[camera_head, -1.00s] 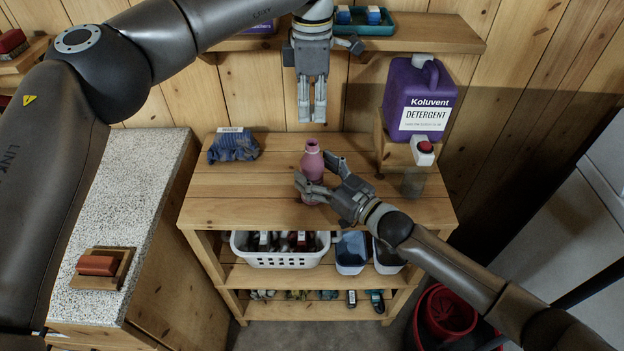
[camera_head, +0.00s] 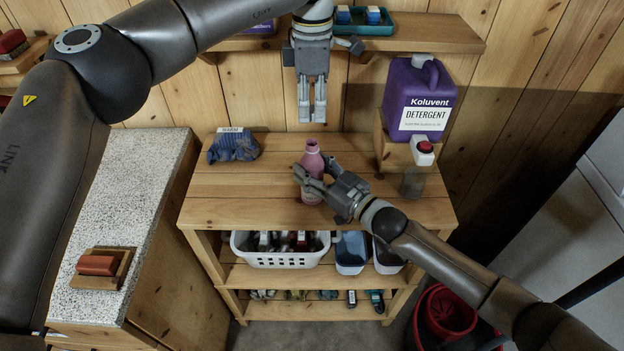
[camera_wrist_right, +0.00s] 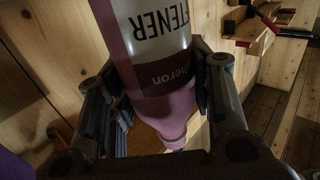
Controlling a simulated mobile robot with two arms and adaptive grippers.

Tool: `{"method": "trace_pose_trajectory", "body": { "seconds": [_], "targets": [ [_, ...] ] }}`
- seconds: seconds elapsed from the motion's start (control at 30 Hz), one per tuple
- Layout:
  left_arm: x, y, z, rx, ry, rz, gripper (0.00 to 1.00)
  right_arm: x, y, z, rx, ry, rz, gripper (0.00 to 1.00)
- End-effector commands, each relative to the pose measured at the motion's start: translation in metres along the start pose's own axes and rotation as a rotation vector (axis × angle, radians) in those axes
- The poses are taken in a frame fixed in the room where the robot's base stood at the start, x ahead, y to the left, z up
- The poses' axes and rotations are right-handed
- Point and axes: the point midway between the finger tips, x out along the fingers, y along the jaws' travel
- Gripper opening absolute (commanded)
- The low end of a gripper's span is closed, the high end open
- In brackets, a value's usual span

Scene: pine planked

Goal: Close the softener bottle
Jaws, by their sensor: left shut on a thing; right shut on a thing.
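The softener bottle (camera_head: 312,160) is pink, with a white label and a narrow neck. It stands upright on the shelf unit's top; no cap shows on its neck. In the right wrist view the bottle (camera_wrist_right: 155,62) appears upside down between the fingers. My right gripper (camera_head: 309,185) is shut around its body from the front right. My left gripper (camera_head: 312,120) points straight down above and behind the bottle, apart from it. Its fingers are together on something small that I cannot make out. No separate cap is visible elsewhere.
A purple detergent jug (camera_head: 419,98) stands on a wooden stand at the right, with a small cup (camera_head: 413,183) below its spout. A blue cloth (camera_head: 234,148) lies at the back left. A wall shelf (camera_head: 430,35) hangs above. The top's front left is clear.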

Motion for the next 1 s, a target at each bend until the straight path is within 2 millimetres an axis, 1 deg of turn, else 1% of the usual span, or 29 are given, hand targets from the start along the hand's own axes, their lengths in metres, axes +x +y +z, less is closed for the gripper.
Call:
{"method": "trace_pose_trajectory", "body": {
  "seconds": [0.17, 0.27, 0.4, 0.5, 1.0],
  "targets": [
    [0.005, 0.0, 0.0, 0.0, 0.0, -0.001, 0.17, 0.0, 0.0, 0.0, 0.0, -0.001, 0.0, 0.04],
    [0.017, 0.0, -0.001, -0.001, 0.001, -0.002, 0.17, 0.0, 0.0, 0.0, 0.0, -0.001, 0.0, 0.04],
    [0.038, -0.001, -0.001, 0.0, 0.001, -0.003, 0.17, 0.0, 0.0, 0.0, 0.0, -0.001, 0.0, 0.04],
    [0.049, 0.0, -0.001, 0.0, 0.001, 0.0, 0.17, 0.0, 0.0, 0.0, 0.0, -0.001, 0.0, 0.04],
    [0.05, 0.0, 0.0, 0.0, 0.001, 0.001, 0.17, 0.0, 0.0, 0.0, 0.0, -0.001, 0.0, 0.04]
  ]
}}
